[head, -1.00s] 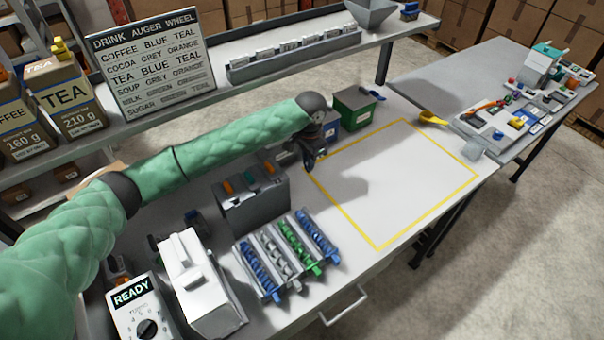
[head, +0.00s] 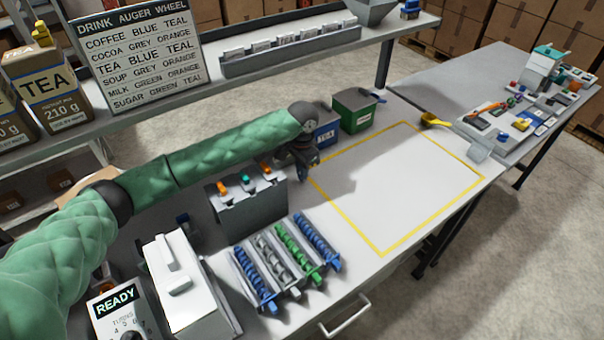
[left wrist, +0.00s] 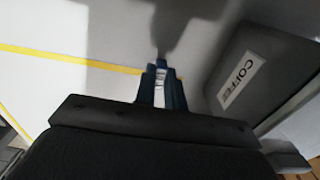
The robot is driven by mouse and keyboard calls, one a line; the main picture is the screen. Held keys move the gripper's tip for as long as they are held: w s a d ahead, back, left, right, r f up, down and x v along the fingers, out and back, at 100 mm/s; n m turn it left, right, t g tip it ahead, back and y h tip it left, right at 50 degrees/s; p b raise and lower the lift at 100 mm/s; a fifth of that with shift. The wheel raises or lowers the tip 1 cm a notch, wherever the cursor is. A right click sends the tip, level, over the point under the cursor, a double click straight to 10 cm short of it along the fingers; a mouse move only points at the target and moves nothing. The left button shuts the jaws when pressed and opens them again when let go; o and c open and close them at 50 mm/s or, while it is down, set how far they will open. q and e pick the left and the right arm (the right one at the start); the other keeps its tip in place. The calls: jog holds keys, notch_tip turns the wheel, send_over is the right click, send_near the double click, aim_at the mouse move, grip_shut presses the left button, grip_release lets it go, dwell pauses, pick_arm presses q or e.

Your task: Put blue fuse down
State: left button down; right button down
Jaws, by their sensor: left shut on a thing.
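My left gripper (head: 304,174) hangs over the bench at the left edge of the yellow-outlined area, right of the grey dispenser box. In the left wrist view its fingers (left wrist: 161,88) point away and are shut on the small blue fuse (left wrist: 162,64), of which a blue end and a pale part show between the fingertips. In the head view the fuse is too small and dark to make out. The gripper's shadow falls on the white bench top ahead; I cannot tell how high the fuse is above it. My right gripper is not in view.
A grey bin marked COFFEE (left wrist: 238,85) stands close right in the wrist view. Blue (head: 322,131) and green (head: 355,112) bins stand behind the gripper. The grey dispenser box (head: 250,207) and several augers (head: 288,262) lie nearer. The yellow-outlined area (head: 410,185) is mostly clear.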

pick_arm(q)
jog(key=shift+f, duration=0.1)
jog(key=shift+f, duration=0.15)
jog(key=c, duration=1.5)
grip_release()
